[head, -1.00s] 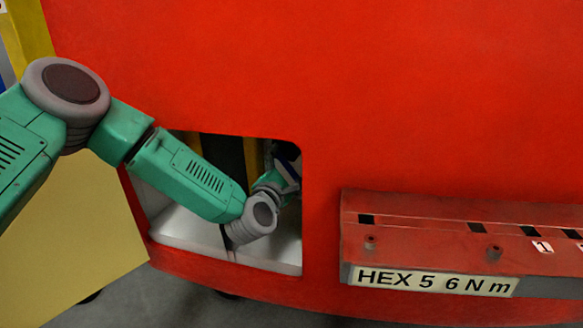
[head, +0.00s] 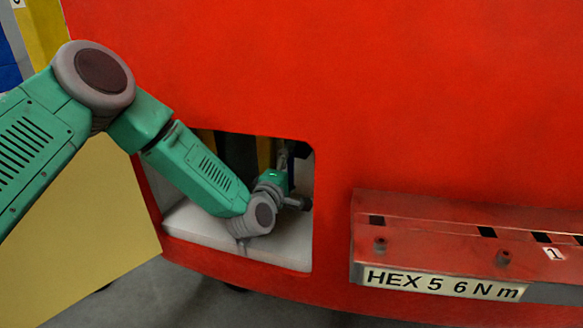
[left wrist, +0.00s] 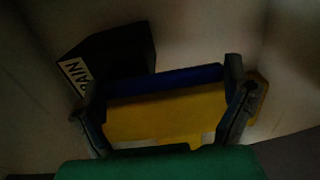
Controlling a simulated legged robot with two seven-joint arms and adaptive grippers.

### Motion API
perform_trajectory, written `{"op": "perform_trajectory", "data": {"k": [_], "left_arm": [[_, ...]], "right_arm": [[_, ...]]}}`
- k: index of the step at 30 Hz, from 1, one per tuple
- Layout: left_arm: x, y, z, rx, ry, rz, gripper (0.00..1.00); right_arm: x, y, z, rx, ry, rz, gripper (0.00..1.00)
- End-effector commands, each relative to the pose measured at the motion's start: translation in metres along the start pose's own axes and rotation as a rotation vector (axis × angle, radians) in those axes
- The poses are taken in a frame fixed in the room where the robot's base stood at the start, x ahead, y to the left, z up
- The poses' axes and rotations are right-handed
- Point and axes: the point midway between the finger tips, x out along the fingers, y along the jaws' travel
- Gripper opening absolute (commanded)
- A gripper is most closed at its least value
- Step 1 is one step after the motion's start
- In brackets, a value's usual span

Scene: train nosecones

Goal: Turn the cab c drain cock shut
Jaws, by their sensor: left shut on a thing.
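My left arm reaches into a square opening (head: 290,240) in the red nosecone. My left gripper (head: 298,203) is inside it, small and partly hidden by my wrist. In the left wrist view, the fingers of the left gripper (left wrist: 165,95) stand either side of a yellow piece with a blue bar along its far edge, seemingly the drain cock handle (left wrist: 165,115). They are shut on it. A black block (left wrist: 115,60) beside it bears a white label (left wrist: 75,72) partly reading "RAIN". The view is dark, and the cock's body and exact angle cannot be told. My right gripper is not in view.
The opening's edges lie close around my forearm. A red ledge (head: 430,235) labelled "HEX 5 6 N m" (head: 440,283) juts out to the right. A pale yellow panel (head: 100,235) stands at the left. Pale walls (left wrist: 210,30) surround the gripper in the wrist view.

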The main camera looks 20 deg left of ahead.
Motion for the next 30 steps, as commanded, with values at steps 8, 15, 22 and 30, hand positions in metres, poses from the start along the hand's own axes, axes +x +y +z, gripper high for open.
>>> {"op": "perform_trajectory", "data": {"k": [8, 15, 22, 30], "left_arm": [[0.001, 0.001, 0.001, 0.024, -0.004, 0.003, 0.42], [0.001, 0.001, 0.001, 0.024, -0.004, 0.002, 0.42], [0.000, 0.001, 0.000, 0.022, -0.003, 0.001, 1.00], [-0.018, -0.001, -0.001, 0.019, -0.003, -0.002, 1.00]], "right_arm": [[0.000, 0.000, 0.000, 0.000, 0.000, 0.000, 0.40], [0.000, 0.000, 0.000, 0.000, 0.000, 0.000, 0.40], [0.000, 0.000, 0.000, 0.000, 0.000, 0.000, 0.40], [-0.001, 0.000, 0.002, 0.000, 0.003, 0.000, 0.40]]}}
